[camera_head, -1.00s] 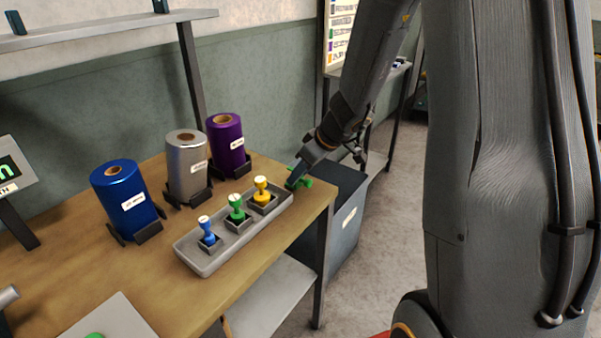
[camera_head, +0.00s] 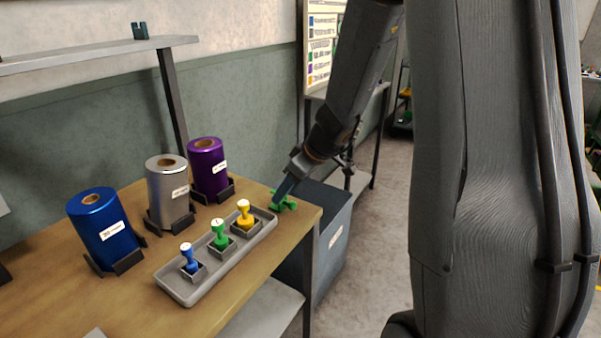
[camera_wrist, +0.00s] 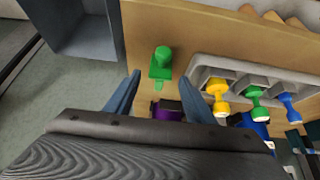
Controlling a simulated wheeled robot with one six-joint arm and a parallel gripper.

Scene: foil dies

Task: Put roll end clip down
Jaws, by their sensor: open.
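The green roll end clip (camera_head: 285,201) rests on the table's right end, beside the grey tray. In the wrist view the clip (camera_wrist: 161,64) stands near the wooden edge, a rounded knob on a flat base. My gripper (camera_head: 279,195) reaches down to it from above and partly covers it in the head view. In the wrist view my gripper (camera_wrist: 160,76) is open, with its two blue fingers spread and the clip in line with the gap, around or just past the tips. The fingers show no grip on it.
The grey tray (camera_head: 176,291) holds a blue, a green and a yellow stamp-like piece. Blue (camera_head: 104,225), silver (camera_head: 167,185) and purple (camera_head: 208,165) rolls stand in dark cradles behind it. A dark bin (camera_head: 335,228) stands beyond the table's right end.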

